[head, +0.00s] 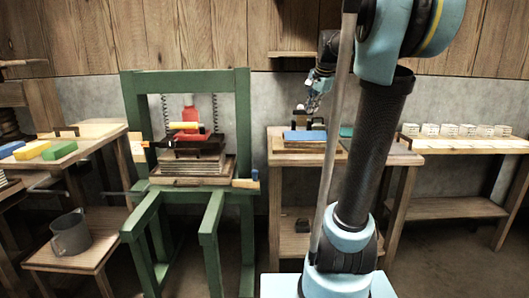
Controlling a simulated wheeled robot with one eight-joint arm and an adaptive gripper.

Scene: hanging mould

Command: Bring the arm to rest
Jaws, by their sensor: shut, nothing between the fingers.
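My arm rises from my base on the right of the head view and bends over at the top. My gripper (313,103) hangs beyond the arm, above the middle table (345,157).
A green frame (130,110) with stacked plates and a red piece (190,115) stands left of centre. A left bench (85,147) holds coloured blocks, with a grey bucket (71,234) on a low stand. Several white blocks (467,130) line the right shelf.

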